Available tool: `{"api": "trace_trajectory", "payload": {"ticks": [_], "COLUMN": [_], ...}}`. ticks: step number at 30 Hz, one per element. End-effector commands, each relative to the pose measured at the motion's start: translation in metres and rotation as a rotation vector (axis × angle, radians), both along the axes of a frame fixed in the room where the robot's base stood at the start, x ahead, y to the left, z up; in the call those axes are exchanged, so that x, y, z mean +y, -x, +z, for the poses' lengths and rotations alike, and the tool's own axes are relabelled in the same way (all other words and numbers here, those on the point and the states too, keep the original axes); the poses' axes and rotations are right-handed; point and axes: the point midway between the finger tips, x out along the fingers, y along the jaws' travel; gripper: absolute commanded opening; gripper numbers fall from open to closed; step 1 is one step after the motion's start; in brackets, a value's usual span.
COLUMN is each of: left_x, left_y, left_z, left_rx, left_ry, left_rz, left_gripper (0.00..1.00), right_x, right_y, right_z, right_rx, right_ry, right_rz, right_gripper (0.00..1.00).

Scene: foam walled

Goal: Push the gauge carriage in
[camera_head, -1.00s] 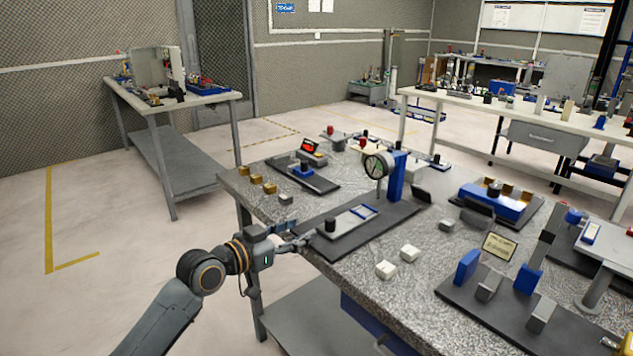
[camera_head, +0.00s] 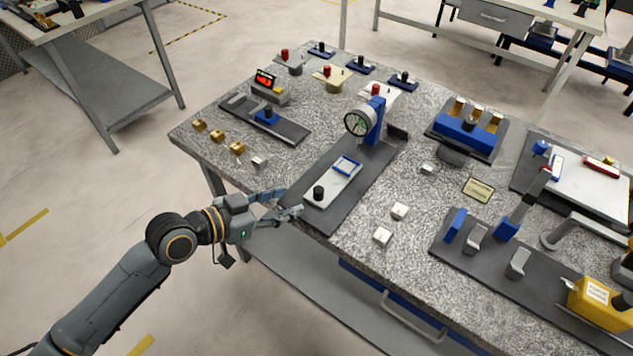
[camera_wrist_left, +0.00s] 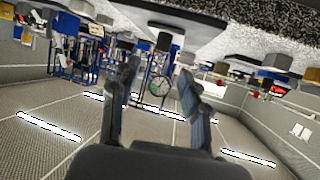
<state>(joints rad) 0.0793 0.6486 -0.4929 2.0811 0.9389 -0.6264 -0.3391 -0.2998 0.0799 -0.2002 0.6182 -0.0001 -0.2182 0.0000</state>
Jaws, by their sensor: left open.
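The gauge carriage (camera_head: 328,184) is a light grey sliding plate with a black knob (camera_head: 319,192) at its near end and a blue-framed pocket (camera_head: 346,166) at its far end. It lies on a dark base (camera_head: 325,217) on the granite table. A round dial gauge (camera_head: 358,123) on a blue post (camera_head: 376,118) stands at the far end of the base. My left gripper (camera_head: 289,203) is open and empty at the table's near-left edge, just left of the knob. In the left wrist view the dark knob (camera_wrist_left: 164,41) shows upside down beyond the two open fingers (camera_wrist_left: 160,85). My right gripper is out of view.
Two white blocks (camera_head: 399,210) lie right of the base. Several brass cubes (camera_head: 199,125) and a fixture with a red display (camera_head: 265,79) stand to the left. A blue-stepped fixture (camera_head: 468,130) and other fixtures fill the right side.

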Motion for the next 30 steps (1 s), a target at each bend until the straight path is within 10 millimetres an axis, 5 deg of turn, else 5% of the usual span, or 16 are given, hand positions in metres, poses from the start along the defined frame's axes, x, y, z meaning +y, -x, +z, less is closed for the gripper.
{"api": "trace_trajectory", "payload": {"ticks": [13, 28, 30], "left_x": [-0.063, -0.074, -0.074], "left_y": [-0.053, -0.062, -0.062], "left_z": [-0.032, -0.04, -0.04], "left_rx": [0.0, -0.001, -0.001], "left_ry": [0.001, -0.001, -0.001], "left_rz": [0.003, 0.001, 0.001], "left_gripper": [0.46, 0.46, 0.32], "right_x": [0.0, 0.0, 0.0], "right_y": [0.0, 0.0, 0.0], "right_z": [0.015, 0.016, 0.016], "right_rx": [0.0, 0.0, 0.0], "right_ry": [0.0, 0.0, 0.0], "right_rz": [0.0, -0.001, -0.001], "right_gripper": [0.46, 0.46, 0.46]}}
